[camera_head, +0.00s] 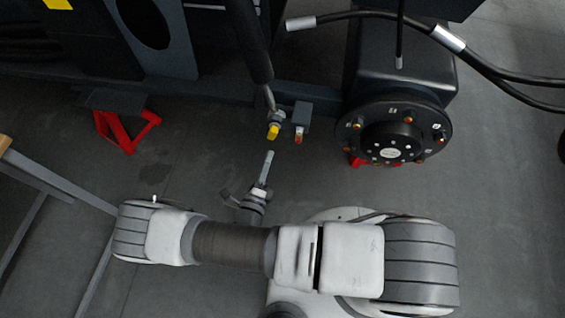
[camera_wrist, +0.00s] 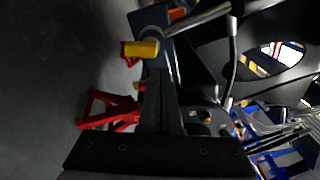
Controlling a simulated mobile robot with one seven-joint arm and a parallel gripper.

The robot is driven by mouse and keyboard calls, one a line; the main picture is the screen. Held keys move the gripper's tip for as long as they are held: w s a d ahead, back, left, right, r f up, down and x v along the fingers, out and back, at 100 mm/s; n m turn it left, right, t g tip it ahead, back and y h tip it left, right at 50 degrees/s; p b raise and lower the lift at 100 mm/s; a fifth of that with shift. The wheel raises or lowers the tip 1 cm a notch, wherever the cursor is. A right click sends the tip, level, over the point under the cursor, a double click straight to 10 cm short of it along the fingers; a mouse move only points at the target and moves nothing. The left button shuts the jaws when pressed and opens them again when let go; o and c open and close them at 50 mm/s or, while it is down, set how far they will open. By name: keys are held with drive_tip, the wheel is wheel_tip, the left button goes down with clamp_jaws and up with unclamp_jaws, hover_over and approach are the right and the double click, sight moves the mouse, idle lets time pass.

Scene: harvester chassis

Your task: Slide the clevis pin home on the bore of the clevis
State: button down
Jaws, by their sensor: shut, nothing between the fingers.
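The clevis (camera_head: 277,117) is a small grey metal end on a thin rod below a dark cylinder. A yellow-ended pin (camera_head: 273,132), which looks like the clevis pin, sticks out of its near side. In the wrist view the yellow pin (camera_wrist: 141,48) sticks out to the left of the clevis (camera_wrist: 153,41). How deep it sits in the bore is hidden. My gripper (camera_head: 268,155) is shut and empty, just below the yellow end in the head view, with a visible gap. In the wrist view its dark shut fingers (camera_wrist: 161,85) reach up from the bottom, below the pin.
A grey bracket (camera_head: 301,115) with an orange-red tipped part (camera_head: 298,135) stands right beside the clevis. A dark wheel hub (camera_head: 392,135) with studs is further right. A red stand (camera_head: 126,130) is at left. Black hoses (camera_head: 490,68) hang at upper right. The floor around my gripper is clear.

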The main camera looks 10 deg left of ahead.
sight(273, 134)
drive_tip(key=shift+n+y, duration=0.8)
drive_tip(key=shift+w+f, duration=0.2)
drive_tip(key=shift+w, duration=0.95)
drive_tip(key=shift+w+f, duration=0.25)
drive_tip(key=shift+w, duration=0.85)
drive_tip(key=shift+w+f, duration=0.2)
drive_tip(key=shift+w, duration=0.95)
drive_tip(key=s, duration=0.4)
drive_tip(key=shift+a, duration=0.1)
drive_tip(key=shift+r, duration=0.1)
